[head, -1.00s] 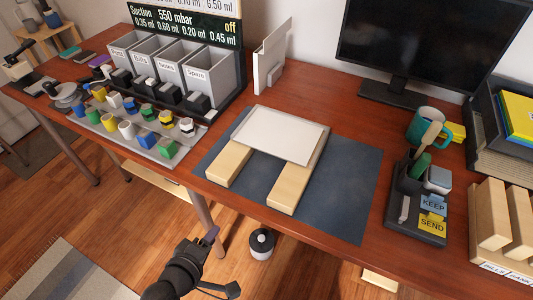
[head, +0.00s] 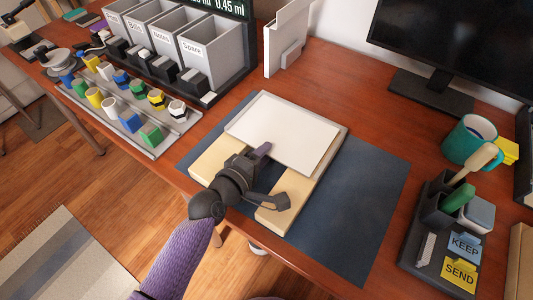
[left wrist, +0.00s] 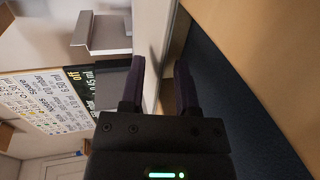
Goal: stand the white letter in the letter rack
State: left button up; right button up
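The white letter (head: 284,132) lies flat on a board with two pale wooden blocks (head: 222,160), bridging the gap between them. My left gripper (head: 262,152) is at the letter's near edge, with one purple fingertip above it; the other is hidden from the head. In the left wrist view my two fingers (left wrist: 160,85) stand apart, with the letter's edge (left wrist: 157,55) seemingly between them, not clearly pinched. The pale wooden slotted rack (head: 521,265) shows only as an edge at the lower right. My right gripper is not in view.
A blue-grey mat (head: 345,220) lies under the board. Labelled grey bins (head: 215,55) and colourful blocks stand at the left. A white upright panel (head: 287,35) stands behind. A desk organiser (head: 435,225), teal mug (head: 468,140) and monitor (head: 450,45) are at the right.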

pick_arm(q)
jog(key=shift+x, duration=0.9)
jog(key=shift+w, duration=0.1)
jog(key=shift+c, duration=0.3)
jog(key=c, duration=0.5)
grip_shut()
jog(key=shift+s+a, duration=0.1)
jog(key=shift+s, duration=0.15)
jog(key=shift+s+a+p, duration=0.3)
jog(key=shift+s+a, duration=0.15)
jog(key=shift+s, duration=0.15)
jog(key=shift+s+a, duration=0.55)
jog(key=shift+s, duration=0.2)
jog(key=shift+s+a+p, duration=0.2)
jog(key=shift+s+p, duration=0.1)
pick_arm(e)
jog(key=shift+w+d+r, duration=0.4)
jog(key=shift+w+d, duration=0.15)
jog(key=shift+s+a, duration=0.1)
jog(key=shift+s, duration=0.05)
